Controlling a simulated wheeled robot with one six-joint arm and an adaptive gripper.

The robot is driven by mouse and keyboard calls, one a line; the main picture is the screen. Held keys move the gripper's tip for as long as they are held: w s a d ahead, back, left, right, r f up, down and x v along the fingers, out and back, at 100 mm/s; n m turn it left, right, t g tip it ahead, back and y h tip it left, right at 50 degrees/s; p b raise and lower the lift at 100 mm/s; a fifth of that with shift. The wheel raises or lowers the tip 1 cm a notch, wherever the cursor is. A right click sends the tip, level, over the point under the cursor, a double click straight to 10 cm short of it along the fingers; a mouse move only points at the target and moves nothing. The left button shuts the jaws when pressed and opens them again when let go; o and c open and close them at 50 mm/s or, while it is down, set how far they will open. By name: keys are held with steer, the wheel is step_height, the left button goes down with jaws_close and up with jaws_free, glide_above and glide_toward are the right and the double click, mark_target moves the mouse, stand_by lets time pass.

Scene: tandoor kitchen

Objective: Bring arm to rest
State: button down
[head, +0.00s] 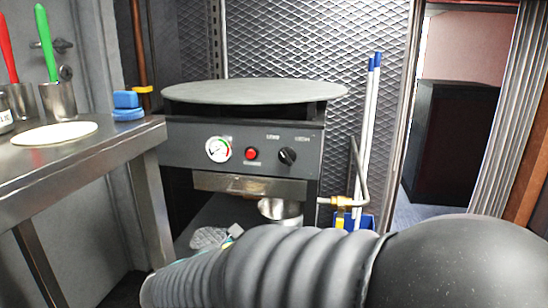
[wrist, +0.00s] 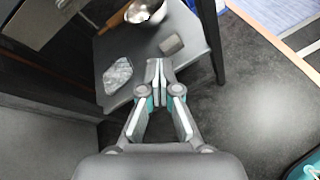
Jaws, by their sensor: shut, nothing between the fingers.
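My gripper (wrist: 158,72) shows in the wrist view with its two fingers together and nothing between them. It points down past a low grey shelf (wrist: 112,48) under the griddle unit. In the head view my dark ribbed arm crosses the bottom of the picture from the right and hides most of the gripper.
The griddle (head: 255,92) with its control panel stands ahead. A metal bowl (wrist: 146,12), a crumpled foil-like item (wrist: 118,75) and a small grey block (wrist: 171,44) are on the shelf. A steel table (head: 95,152) stands at left. Dark floor (wrist: 245,110) is open at right.

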steer(key=s+d+f+m+g+y+p, duration=0.2)
steer(key=s+d+m+g+p, duration=0.2)
steer(key=s+d+m+g, duration=0.8)
steer(key=s+d+r+m+t+y+p, duration=0.1)
steer(key=s+d+r+m+t+p, duration=0.1)
steer(key=s+d+r+m, duration=0.2)
steer(key=s+d+r+m+t+y+p, duration=0.1)
steer(key=s+d+r+m+t+p, duration=0.1)
steer(key=s+d+r+m, duration=0.3)
steer(key=d+r+m+p, duration=0.1)
steer(key=d+m, duration=0.3)
steer(key=m, duration=0.1)
steer(key=shift+r+m+t+y, duration=0.3)
steer(key=shift+r+m+y, duration=0.1)
steer(key=shift+d, duration=0.1)
